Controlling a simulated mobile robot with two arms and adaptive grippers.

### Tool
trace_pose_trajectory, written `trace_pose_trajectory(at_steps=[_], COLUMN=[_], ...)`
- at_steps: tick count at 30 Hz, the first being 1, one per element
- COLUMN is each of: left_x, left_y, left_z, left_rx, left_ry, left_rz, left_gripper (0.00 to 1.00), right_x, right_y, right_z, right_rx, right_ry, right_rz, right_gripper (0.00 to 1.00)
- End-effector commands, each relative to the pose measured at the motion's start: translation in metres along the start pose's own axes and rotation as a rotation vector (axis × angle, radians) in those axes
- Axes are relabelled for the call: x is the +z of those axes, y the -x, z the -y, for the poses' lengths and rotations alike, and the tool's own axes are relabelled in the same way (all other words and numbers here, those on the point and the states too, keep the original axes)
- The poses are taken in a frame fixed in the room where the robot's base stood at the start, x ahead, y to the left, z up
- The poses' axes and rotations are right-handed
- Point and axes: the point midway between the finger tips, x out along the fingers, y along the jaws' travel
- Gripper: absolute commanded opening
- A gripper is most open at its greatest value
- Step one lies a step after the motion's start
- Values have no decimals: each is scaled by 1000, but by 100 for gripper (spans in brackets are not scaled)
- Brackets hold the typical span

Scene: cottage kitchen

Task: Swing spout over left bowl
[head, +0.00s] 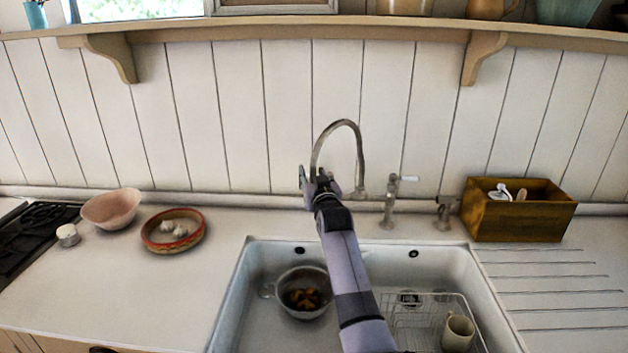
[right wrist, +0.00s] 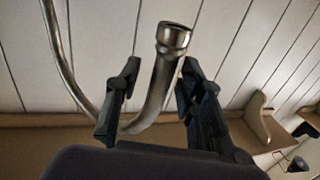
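The metal spout (head: 342,123) rises from the tap behind the sink and arches over to the left, its end hidden behind my right gripper in the head view. My right gripper (head: 317,178) is at the spout's free end. In the right wrist view the spout (right wrist: 160,90) passes between the two fingers, and a gap shows beside the left finger, so the gripper (right wrist: 158,88) looks open around it. The sink's left bowl (head: 253,300) holds a metal colander (head: 318,313) with brown pieces. My right arm hides the middle of the sink. My left gripper is not in view.
A tap handle (head: 390,205) and a smaller fitting (head: 443,214) stand right of the spout. A wire rack (head: 400,325) with a mug (head: 458,331) is in the sink's right side. A wooden box (head: 522,215) stands at right; a pink bowl (head: 110,208) and red-rimmed dish (head: 160,246) at left.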

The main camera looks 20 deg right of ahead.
Motion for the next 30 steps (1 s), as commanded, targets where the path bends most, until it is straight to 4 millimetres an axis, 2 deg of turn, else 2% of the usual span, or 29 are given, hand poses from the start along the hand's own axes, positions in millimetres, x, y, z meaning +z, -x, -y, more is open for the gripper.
trace_pose_trajectory(at_steps=[5,8,21,25,30], left_x=[-1,-1,-1,-1,-1], left_y=[0,0,0,0,0], left_z=[0,-1,-2,-2,-2], left_rx=[1,1,2,2,2], left_ry=[0,1,1,1,1], left_rz=[-1,0,0,0,0], left_gripper=[40,40,40,40,40], right_x=[1,1,1,1,1], right_y=[11,25,98,112,119], right_z=[0,1,1,1,0], right_rx=[0,-1,-2,-1,-1], right_ry=[0,0,-1,0,0], right_rz=[0,0,1,2,1], right_gripper=[36,36,36,36,36])
